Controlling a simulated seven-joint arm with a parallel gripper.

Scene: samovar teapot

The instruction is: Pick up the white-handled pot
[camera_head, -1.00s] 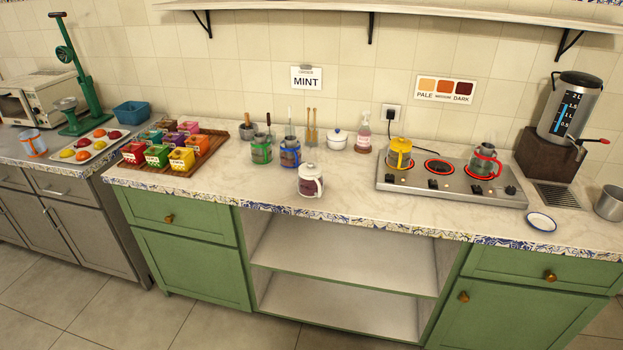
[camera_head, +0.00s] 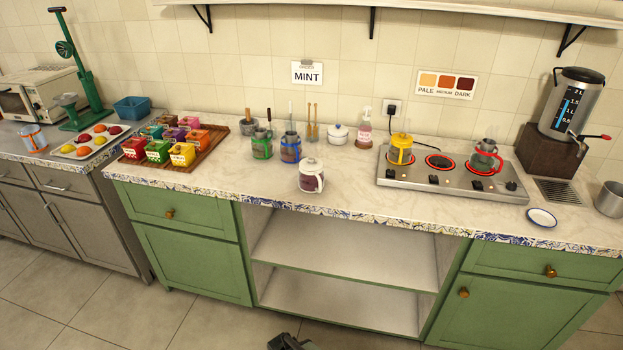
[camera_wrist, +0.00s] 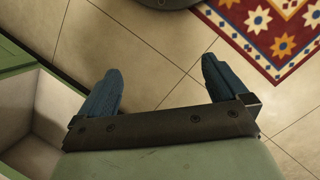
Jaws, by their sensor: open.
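The white-handled pot (camera_head: 312,177) stands upright near the front edge of the counter, in the middle of the head view. It has a white lid and white handle, and dark contents show through its side. My gripper (camera_wrist: 160,88) is open and empty in the wrist view, with its two blue-grey fingers wide apart above the tiled floor. In the head view, a dark part of my arm (camera_head: 287,342) shows at the bottom edge, well below the counter and in front of the open shelves. The pot is not in the wrist view.
A green pot (camera_head: 262,146) and a blue pot (camera_head: 290,148) stand just behind-left of it. A hotplate (camera_head: 440,183) with a yellow pot (camera_head: 400,150) and red pot (camera_head: 486,157) is at right. A tray of colored boxes (camera_head: 205,155) is left. Open shelves (camera_head: 345,250) lie below the counter.

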